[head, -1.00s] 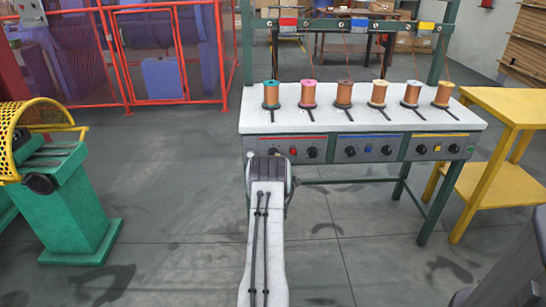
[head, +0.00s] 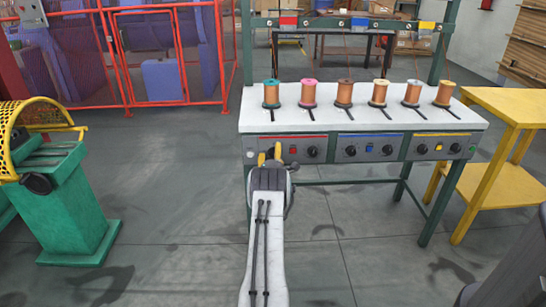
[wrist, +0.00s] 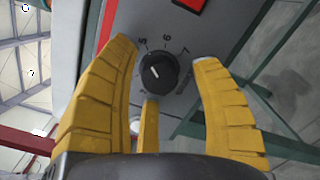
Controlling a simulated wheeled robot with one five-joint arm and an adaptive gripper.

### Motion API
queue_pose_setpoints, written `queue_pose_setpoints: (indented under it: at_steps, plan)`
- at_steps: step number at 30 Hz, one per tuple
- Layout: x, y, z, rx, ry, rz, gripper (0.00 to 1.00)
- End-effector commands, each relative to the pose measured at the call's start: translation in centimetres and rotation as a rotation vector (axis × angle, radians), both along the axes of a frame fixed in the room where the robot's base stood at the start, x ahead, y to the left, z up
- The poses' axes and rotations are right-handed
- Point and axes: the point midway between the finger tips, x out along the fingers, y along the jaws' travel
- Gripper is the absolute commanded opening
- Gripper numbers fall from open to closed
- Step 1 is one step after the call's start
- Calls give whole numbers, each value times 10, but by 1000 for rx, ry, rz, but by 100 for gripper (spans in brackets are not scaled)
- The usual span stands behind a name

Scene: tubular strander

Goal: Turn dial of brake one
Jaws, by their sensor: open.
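The control panel along the table's front has a red-marked section (head: 285,142) at its left end. There my gripper (head: 270,153) is up against the panel, its yellow fingers covering the section's left part. In the wrist view a black dial (wrist: 158,72) with a white pointer line and printed numbers sits between the open fingers of my gripper (wrist: 162,58). The fingers stand around the dial, apart from it as far as I can tell. A red square piece (wrist: 190,4) shows at the top of the wrist view. Another black dial (head: 312,152) is right of the gripper.
Several copper spools stand on the white tabletop (head: 350,122) above the panel. Blue-marked (head: 368,148) and yellow-marked (head: 438,147) sections lie to the right. A yellow side table (head: 500,100) stands at right, a green machine (head: 65,205) at left. The floor between is clear.

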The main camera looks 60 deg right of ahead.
Motion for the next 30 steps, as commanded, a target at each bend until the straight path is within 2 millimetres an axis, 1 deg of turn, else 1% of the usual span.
queue_pose_setpoints:
  at_steps: [12,30]
  plan:
    - [1,-1,0,1,1,0,58]
    - [1,-1,-1,1,1,0,4]
